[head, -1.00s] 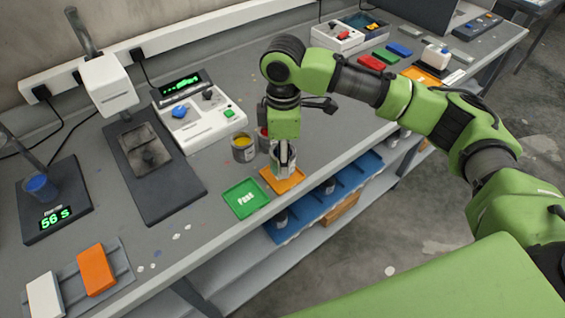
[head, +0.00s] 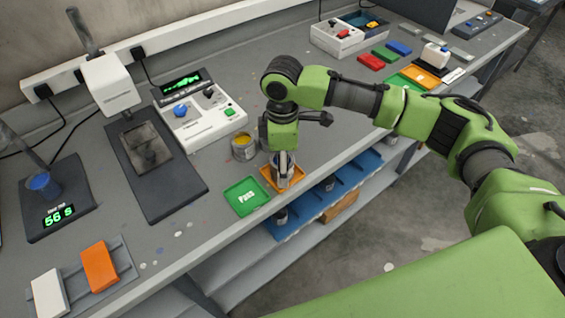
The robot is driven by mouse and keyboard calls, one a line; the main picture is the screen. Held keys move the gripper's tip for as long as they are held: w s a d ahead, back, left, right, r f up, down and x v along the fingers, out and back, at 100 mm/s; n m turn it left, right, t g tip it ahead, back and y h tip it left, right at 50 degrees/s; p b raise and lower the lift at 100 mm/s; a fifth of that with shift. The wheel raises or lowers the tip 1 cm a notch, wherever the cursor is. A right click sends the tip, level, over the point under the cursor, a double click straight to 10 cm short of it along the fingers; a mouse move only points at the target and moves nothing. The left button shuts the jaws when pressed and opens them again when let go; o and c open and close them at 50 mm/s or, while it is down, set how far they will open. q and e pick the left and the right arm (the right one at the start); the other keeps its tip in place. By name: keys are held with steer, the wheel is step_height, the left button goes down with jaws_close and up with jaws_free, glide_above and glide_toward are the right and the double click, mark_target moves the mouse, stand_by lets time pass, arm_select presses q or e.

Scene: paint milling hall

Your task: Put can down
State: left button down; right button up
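A small metal can (head: 281,176) is in my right gripper (head: 283,164), at the orange tray (head: 268,185) near the bench's front edge. The can looks upright. The fingers reach down around its upper part and look shut on it. They hide part of the can, and I cannot tell whether its base touches the tray. The green tray (head: 246,196), with white lettering, lies just left of the orange one. My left gripper is not in view.
A can of yellow paint (head: 243,147) stands close behind and left of the gripper. A white control box (head: 203,122) stands behind it. A blue shelf (head: 325,196) runs below the bench edge. Free bench top lies right of the gripper.

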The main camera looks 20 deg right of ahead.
steer(key=shift+r, duration=0.15)
step_height(320, 180, up, 12)
steer(key=b, duration=0.1)
steer(key=shift+b, duration=0.35)
stand_by(0.4)
